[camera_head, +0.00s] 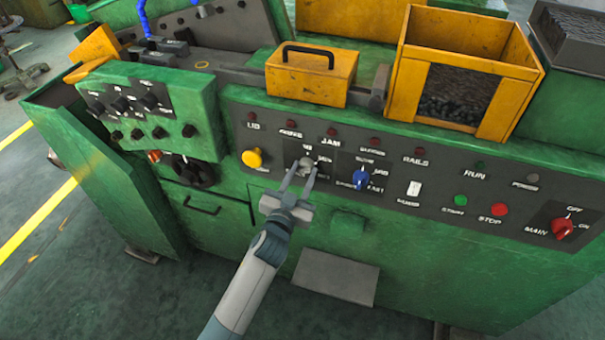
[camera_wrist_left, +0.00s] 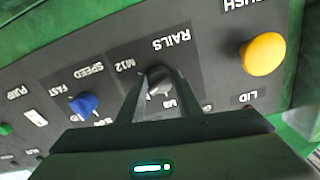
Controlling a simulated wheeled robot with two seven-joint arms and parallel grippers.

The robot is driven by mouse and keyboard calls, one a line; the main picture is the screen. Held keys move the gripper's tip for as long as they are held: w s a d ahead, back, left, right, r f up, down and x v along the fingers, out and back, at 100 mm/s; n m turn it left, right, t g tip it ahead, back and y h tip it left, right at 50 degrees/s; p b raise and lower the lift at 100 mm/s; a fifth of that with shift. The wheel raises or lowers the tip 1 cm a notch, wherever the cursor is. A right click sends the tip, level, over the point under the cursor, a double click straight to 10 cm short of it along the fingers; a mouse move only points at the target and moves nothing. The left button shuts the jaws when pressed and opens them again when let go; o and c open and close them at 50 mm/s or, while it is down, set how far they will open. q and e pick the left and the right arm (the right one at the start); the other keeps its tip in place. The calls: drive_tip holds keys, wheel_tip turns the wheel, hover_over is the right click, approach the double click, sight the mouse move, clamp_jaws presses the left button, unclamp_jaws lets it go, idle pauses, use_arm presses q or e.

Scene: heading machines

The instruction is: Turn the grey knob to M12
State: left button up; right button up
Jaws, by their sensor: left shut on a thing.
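The grey knob (camera_head: 306,162) is on the dark control panel of the green machine, between the yellow button and the blue knob. In the left wrist view the grey knob (camera_wrist_left: 158,77) sits between my fingertips, with the marks M12 and M8 and the word RAILS around it, upside down. My left gripper (camera_head: 302,172) is shut on the grey knob, one finger on each side; it also shows in the left wrist view (camera_wrist_left: 155,88). Which mark the knob points to I cannot tell, as the fingers partly cover it. My right gripper is not in view.
A yellow button (camera_head: 252,158) is left of the grey knob and a blue knob (camera_head: 360,179) is right of it. A white switch (camera_head: 414,188), a red stop button (camera_head: 499,209) and a red main knob (camera_head: 562,228) lie further right. A yellow box (camera_head: 311,75) stands above.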

use_arm(q)
drive_tip(key=m, duration=1)
idle(0.4)
drive_tip(key=o, duration=1)
drive_tip(key=shift+o, duration=0.2)
drive_tip(key=shift+a, duration=0.1)
